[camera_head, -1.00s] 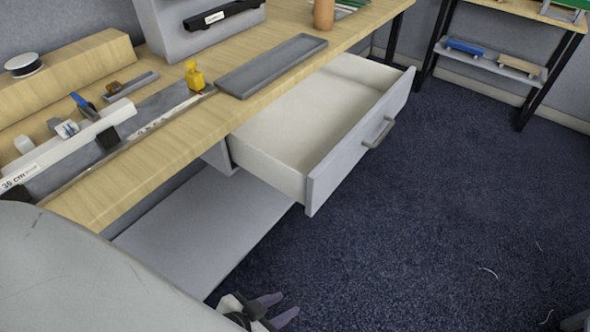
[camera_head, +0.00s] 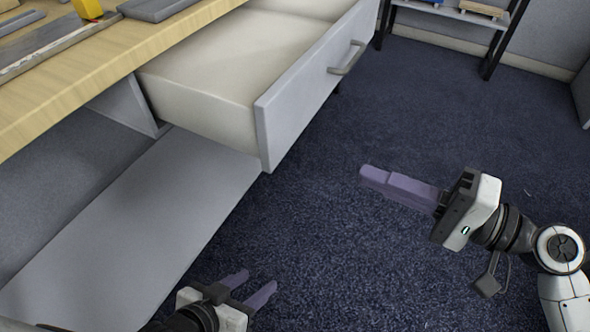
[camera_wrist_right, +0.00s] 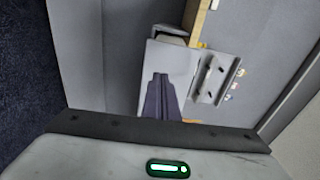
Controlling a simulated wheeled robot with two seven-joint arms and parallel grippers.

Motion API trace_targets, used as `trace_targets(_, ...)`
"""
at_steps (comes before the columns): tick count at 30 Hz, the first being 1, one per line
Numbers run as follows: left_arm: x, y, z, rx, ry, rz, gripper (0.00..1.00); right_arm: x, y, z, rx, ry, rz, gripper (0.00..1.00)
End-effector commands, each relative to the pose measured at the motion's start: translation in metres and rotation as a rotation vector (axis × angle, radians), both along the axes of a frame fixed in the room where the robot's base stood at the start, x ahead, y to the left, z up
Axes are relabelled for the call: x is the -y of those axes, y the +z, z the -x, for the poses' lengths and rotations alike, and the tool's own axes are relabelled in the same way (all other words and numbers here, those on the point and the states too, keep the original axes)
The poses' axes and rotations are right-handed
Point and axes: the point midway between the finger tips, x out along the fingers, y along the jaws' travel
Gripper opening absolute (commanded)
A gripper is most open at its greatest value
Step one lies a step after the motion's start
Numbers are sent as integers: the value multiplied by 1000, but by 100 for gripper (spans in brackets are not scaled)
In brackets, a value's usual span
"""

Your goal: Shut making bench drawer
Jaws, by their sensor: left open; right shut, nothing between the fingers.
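The bench drawer (camera_head: 240,70) is pulled out from under the wooden bench top (camera_head: 60,72). It looks empty inside. Its grey front (camera_head: 310,92) carries a metal handle (camera_head: 347,58). My right gripper (camera_head: 370,174) is shut and empty, out over the floor to the right of the drawer front, apart from it. My left gripper (camera_head: 258,284) is open and empty, low in front of the lower shelf. In the right wrist view, my shut right fingers (camera_wrist_right: 160,98) show against a pale surface, with the handle not clearly made out.
A grey lower shelf (camera_head: 140,225) sits under the bench. A grey tray (camera_head: 155,8) and a yellow object (camera_head: 88,8) lie on the bench top. A dark-legged rack (camera_head: 455,18) stands at the back right. The blue carpet (camera_head: 330,235) before the drawer is clear.

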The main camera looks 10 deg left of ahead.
Motion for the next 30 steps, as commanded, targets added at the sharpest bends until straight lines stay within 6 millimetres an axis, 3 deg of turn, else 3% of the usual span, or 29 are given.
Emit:
trace_targets(1,1,-8,0,2,-2,3,45,-1,3,3,-2,27,-26,0)
trace_targets(8,2,-6,0,0,-5,5,45,-15,19,5,-16,68,-71,0)
trace_targets(21,4,-8,-1,-6,-12,5,45,-99,19,-23,-14,66,-72,0)
trace_targets(30,6,-10,-3,-16,-21,5,45,-132,18,-35,-15,63,-69,0)
